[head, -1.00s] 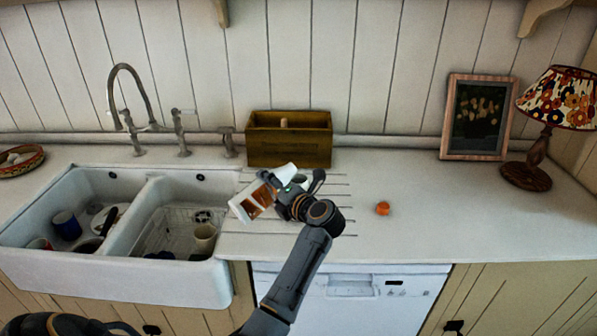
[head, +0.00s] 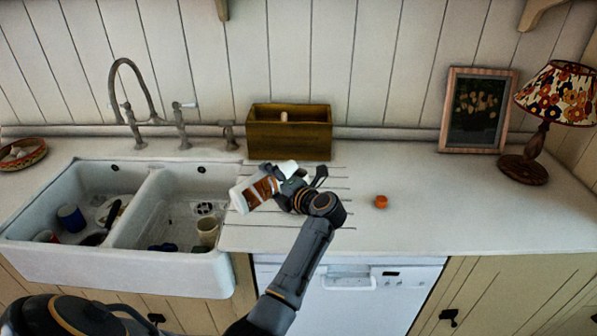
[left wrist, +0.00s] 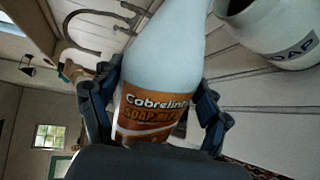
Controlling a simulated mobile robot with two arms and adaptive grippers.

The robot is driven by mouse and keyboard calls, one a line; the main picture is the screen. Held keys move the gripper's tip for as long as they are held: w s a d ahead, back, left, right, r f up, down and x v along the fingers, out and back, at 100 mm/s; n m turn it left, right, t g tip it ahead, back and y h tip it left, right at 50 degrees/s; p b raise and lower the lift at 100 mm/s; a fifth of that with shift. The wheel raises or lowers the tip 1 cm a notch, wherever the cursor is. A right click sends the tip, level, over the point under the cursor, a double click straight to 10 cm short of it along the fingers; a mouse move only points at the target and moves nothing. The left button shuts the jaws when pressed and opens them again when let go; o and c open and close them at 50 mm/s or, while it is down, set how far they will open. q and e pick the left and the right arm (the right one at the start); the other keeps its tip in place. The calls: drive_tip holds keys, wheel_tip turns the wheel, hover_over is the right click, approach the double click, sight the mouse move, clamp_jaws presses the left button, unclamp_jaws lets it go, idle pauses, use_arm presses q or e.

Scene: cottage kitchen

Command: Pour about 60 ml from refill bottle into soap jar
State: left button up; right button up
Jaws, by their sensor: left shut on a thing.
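In the head view I cannot make out the jar clearly behind my gripper. No liquid stream is visible. My right gripper is not in view.
A small orange cap-like piece (head: 381,202) lies on the counter to the right. A wooden box (head: 290,143) stands behind the gripper. The double sink (head: 110,268) holds dishes at left. A framed picture (head: 476,110) and lamp (head: 540,125) stand at right; the right counter is mostly clear.

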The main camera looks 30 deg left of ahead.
use_arm(q)
drive_tip(key=shift+r, duration=0.25)
drive_tip(key=shift+r+p, duration=0.25)
drive_tip(key=shift+p, duration=0.5)
drive_tip(key=shift+w+r+m+p, duration=0.1)
drive_tip(key=shift+r+m+p, duration=0.3)
drive_tip(key=shift+m+p, duration=0.3)
drive_tip(key=shift+r+g+p, duration=0.15)
drive_tip(key=shift+g+p, duration=0.25)
drive_tip(key=shift+r, duration=0.1)
drive_tip(key=shift+s, duration=0.2)
drive_tip(key=shift+r+m+p, duration=0.15)
drive_tip(key=shift+m+p, duration=0.15)
drive_tip(key=shift+p, duration=0.15)
